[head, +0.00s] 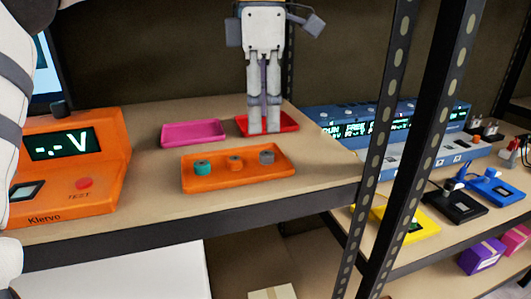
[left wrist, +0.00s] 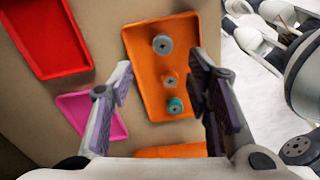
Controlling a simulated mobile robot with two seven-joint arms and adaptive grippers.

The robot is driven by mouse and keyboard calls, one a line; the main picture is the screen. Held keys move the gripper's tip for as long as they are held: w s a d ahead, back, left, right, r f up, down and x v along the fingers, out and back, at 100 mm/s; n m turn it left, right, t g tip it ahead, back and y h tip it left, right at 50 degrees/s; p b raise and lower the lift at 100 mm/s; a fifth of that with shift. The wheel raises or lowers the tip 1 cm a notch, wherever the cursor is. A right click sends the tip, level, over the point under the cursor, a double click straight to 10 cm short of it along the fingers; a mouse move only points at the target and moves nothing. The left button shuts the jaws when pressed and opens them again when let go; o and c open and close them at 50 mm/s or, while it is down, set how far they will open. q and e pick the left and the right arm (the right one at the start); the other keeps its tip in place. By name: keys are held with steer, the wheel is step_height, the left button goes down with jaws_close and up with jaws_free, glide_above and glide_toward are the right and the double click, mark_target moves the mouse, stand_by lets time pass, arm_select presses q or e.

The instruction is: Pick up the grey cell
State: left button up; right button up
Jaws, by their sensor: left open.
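The grey cell (head: 267,157) is a short round piece standing at the right end of the orange tray (head: 225,184). It also shows in the left wrist view (left wrist: 162,45), near the tray's upper end. My left gripper (head: 265,130) hangs pointing down above the shelf. In the head view it overlaps the red tray, just behind the grey cell. In the left wrist view the left gripper (left wrist: 164,64) is open and empty, its fingers apart on either side of the orange tray. The fingers do not touch the cell. My right gripper is not in view.
An orange cell (head: 235,162) and a teal cell (head: 202,168) stand left of the grey one. A pink tray (head: 194,134) and the red tray (head: 288,124) lie behind. An orange tester (head: 110,155) stands left, a blue device (head: 340,114) right. Dark rack posts (head: 420,145) rise at right.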

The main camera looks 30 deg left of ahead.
mark_target(267, 153)
arm_select(q)
steer(key=f, duration=0.5)
steer(key=shift+d+f, duration=0.25)
steer(key=shift+d, duration=0.15)
steer(key=shift+f, duration=0.4)
steer(key=c, duration=1.1)
